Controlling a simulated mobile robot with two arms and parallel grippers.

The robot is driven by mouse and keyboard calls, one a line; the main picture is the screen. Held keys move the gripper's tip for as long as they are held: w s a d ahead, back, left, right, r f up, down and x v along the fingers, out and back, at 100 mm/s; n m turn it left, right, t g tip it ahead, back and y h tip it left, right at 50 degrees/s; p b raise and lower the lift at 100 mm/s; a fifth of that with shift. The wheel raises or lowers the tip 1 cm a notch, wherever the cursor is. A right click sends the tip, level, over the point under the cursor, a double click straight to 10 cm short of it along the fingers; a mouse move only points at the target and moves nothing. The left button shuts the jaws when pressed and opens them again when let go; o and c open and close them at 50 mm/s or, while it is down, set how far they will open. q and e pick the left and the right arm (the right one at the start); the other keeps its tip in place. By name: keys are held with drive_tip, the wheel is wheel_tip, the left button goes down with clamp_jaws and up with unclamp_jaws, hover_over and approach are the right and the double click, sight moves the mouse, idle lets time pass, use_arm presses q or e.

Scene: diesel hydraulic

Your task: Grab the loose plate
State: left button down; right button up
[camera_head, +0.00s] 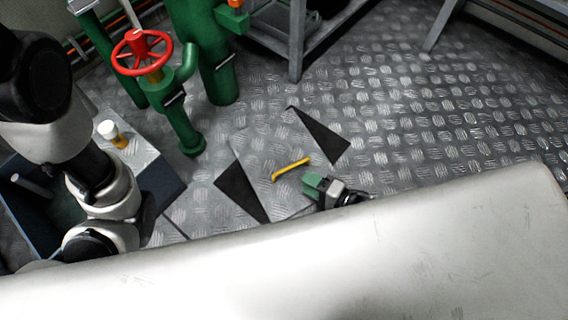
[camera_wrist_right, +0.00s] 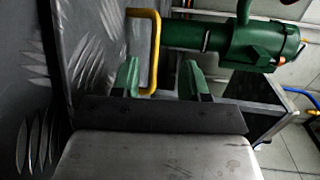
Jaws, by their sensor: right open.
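The loose plate (camera_head: 258,145) is a grey tread plate with a yellow handle (camera_head: 291,169). It lies turned on the floor, with dark triangular gaps (camera_head: 238,190) showing beside its edges. My right gripper (camera_head: 312,183) is just right of and below the handle in the head view. In the right wrist view, its green fingers (camera_wrist_right: 160,72) are apart and empty. The yellow handle (camera_wrist_right: 156,45) is close ahead there, in line with the space between the fingers, with the plate (camera_wrist_right: 92,45) behind it. I cannot tell whether the handle is between the fingertips. My left gripper is out of view.
A green pipe (camera_head: 180,125) with a red handwheel (camera_head: 141,52) stands behind and left of the plate. A metal frame leg (camera_head: 297,40) stands behind it. A box (camera_head: 155,175) with a white-capped item (camera_head: 108,130) is at left. The tread floor (camera_head: 440,110) at right is clear.

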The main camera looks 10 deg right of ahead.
sight(286, 180)
drive_tip(key=b+x, duration=0.1)
drive_tip(key=x, duration=0.2)
drive_tip(key=shift+f, duration=0.1)
drive_tip(key=b+x, duration=0.2)
drive_tip(key=f+b+x, duration=0.1)
drive_tip(key=b+x, duration=0.1)
drive_tip(key=shift+a, duration=0.2)
drive_tip(key=shift+w+a, duration=0.2)
drive_tip(key=shift+w, duration=0.05)
drive_tip(key=shift+r, duration=0.15)
clamp_jaws()
idle(0.8)
drive_tip(key=shift+w+r, duration=0.1)
drive_tip(key=shift+r, duration=0.05)
